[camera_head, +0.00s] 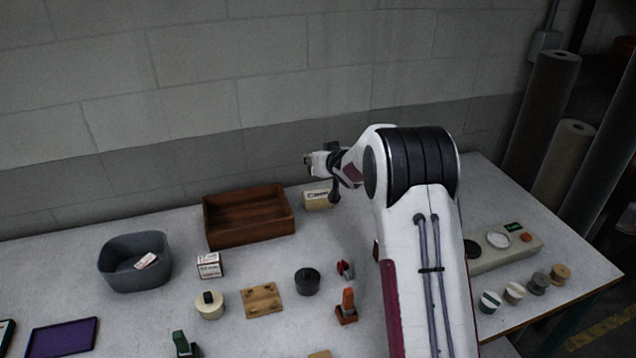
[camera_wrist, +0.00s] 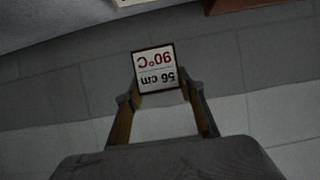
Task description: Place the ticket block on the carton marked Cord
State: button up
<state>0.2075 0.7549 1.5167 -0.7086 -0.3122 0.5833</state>
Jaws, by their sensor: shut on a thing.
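My gripper (camera_wrist: 158,92) is shut on a small dark-edged block, the ticket block (camera_wrist: 155,66), whose white face reads "56 cm" and "90°C", upside down in the wrist view. In the head view my gripper (camera_head: 312,161) is raised near the back wall, and the block is too small there to make out clearly. A cream carton (camera_head: 315,201) with a pale label stands on the table just below my gripper. A white carton (camera_head: 209,266) with red and dark print stands further left. Their print is too small to read.
A brown wooden tray (camera_head: 247,240) stands left of the cream carton. A grey bin (camera_head: 118,279) holds a small labelled item. Round tins, a wooden board (camera_head: 262,301) and stamps lie in front. A grey panel (camera_head: 490,257) and spools are at right.

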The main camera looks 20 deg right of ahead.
jog(key=shift+f, duration=2.05)
jog(key=shift+f, duration=0.1)
jog(key=shift+f, duration=1.8)
jog(key=shift+f, duration=0.15)
jog(key=o, duration=1.1)
jog(key=shift+r, duration=0.2)
jog(key=v, duration=1.2)
